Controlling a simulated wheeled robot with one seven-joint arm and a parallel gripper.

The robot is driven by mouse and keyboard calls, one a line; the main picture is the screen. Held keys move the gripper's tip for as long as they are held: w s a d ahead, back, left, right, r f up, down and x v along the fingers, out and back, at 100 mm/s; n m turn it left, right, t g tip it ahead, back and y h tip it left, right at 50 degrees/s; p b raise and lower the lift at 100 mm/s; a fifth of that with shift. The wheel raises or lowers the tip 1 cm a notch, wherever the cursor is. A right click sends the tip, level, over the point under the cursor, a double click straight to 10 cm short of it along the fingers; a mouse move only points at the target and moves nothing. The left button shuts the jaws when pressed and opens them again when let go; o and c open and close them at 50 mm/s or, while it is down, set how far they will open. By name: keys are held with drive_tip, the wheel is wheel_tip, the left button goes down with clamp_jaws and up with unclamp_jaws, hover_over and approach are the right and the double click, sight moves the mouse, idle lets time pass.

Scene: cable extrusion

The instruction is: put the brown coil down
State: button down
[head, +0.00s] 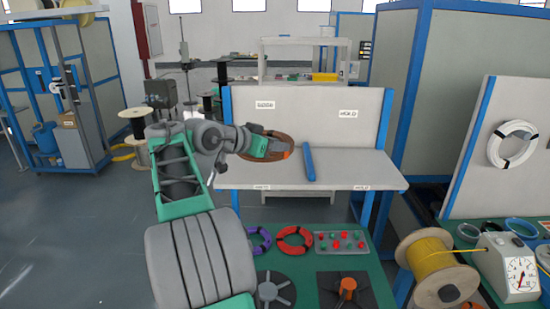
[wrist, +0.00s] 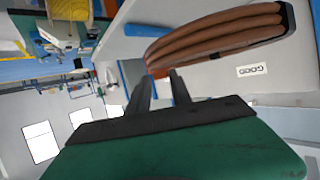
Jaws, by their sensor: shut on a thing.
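The brown coil (head: 283,138) is held at my gripper (head: 285,150), above the pale shelf of the workbench (head: 345,177) in the head view. In the wrist view its thick brown strands (wrist: 215,38) show near the top, bound by a black band at the right end. My gripper's dark fingers (wrist: 162,78) are close together just below the coil, shut on it. Where they touch the coil is hard to see. The back board carries a GOOD label (head: 265,104) on the left and a HOLD label (head: 348,113) on the right.
A blue bar (head: 308,162) divides the shelf; its right part is clear. Below, a green table holds a purple coil (head: 258,240), a red coil (head: 294,240) and a button panel (head: 340,241). A yellow cable spool (head: 437,268) and a dial gauge (head: 508,268) stand at right.

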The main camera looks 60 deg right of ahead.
drive_tip(key=d+f, duration=0.1)
drive_tip(key=f, duration=0.1)
drive_tip(key=w+d+f+p, duration=0.1)
drive_tip(key=d+f, duration=0.1)
drive_tip(key=w+d+f+p, duration=0.1)
drive_tip(key=d, duration=0.1)
drive_tip(key=shift+w+f, duration=0.2)
drive_tip(key=shift+f, duration=0.2)
drive_tip(key=f, duration=0.3)
drive_tip(key=shift+w+d, duration=0.1)
drive_tip(key=shift+d, duration=0.1)
drive_tip(key=shift+f, duration=0.35)
drive_tip(key=c, duration=1.1)
unclamp_jaws()
drive_tip(key=shift+a, duration=0.1)
drive_tip(key=shift+c, duration=0.2)
